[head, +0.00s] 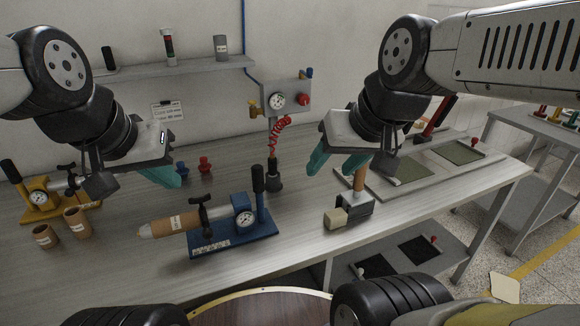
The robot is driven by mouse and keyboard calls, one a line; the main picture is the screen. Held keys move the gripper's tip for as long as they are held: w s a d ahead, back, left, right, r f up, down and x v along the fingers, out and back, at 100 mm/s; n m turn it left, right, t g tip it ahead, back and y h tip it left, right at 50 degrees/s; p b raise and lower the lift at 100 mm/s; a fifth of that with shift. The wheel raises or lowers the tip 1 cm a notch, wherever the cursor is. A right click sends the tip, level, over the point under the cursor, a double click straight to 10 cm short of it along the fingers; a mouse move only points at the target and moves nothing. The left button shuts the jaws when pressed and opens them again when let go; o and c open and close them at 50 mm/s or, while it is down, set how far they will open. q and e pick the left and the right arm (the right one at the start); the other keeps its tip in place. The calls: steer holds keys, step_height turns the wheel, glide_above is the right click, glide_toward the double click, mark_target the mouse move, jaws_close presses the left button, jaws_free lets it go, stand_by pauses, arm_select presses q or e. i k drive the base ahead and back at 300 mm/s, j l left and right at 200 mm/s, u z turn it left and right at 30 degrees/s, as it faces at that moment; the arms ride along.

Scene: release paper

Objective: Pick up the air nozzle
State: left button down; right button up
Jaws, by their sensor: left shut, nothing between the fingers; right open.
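The air nozzle (273,172) appears to be the dark upright piece at the lower end of a red coiled hose (279,132). It stands in a dark holder (274,188) toward the back of the table. The hose hangs from a grey wall box with a gauge (277,101). My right gripper (337,163) is open and empty, with teal fingers pointing down, to the right of the nozzle and apart from it. My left gripper (162,176) is shut and empty, well to the left of the nozzle, above the table.
A blue gauge fixture (225,240) holding a brown cylinder (170,226) stands front centre. A wooden-handled tool (359,180) stands below my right gripper, near a beige block (336,218). A yellow fixture (40,205) and brown cups (76,223) are at left. Framed panels (407,180) lie right.

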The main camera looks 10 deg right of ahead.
mark_target(272, 161)
steer(key=z, duration=0.15)
steer(key=k+j+u, duration=0.15)
steer(key=u, duration=0.2)
steer(key=k+j+u, duration=0.1)
steer(key=u, duration=0.2)
steer(key=z, duration=0.8)
steer(key=i+j+z, duration=0.1)
steer(key=j+z, duration=0.6)
steer(key=z, duration=0.2)
